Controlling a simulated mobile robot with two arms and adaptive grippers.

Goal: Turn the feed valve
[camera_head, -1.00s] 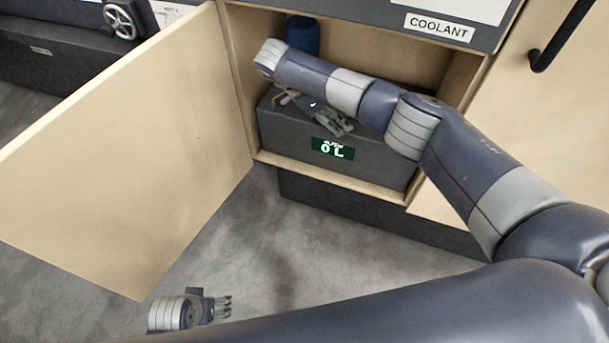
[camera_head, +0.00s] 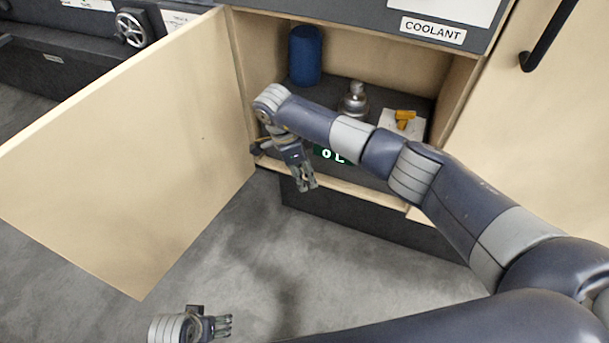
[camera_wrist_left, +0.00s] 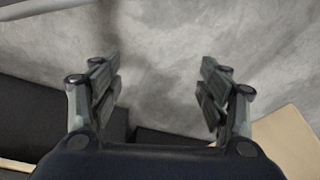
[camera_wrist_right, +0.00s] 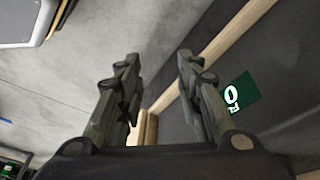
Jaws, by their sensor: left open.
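A spoked handwheel (camera_head: 131,30) is on the dark unit at the far upper left. My right gripper (camera_head: 308,188) hangs at the cabinet's front edge, below and left of the yellow handle, pointing down. Its fingers stand apart, with nothing between them, in the right wrist view (camera_wrist_right: 158,60). My left gripper (camera_head: 230,325) is low over the floor, open and empty in the left wrist view (camera_wrist_left: 160,70).
The wooden door (camera_head: 140,150) stands open at the left. Inside the cabinet are a blue cylinder (camera_head: 305,55) and a metal domed part (camera_head: 354,100). Floor in front is clear.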

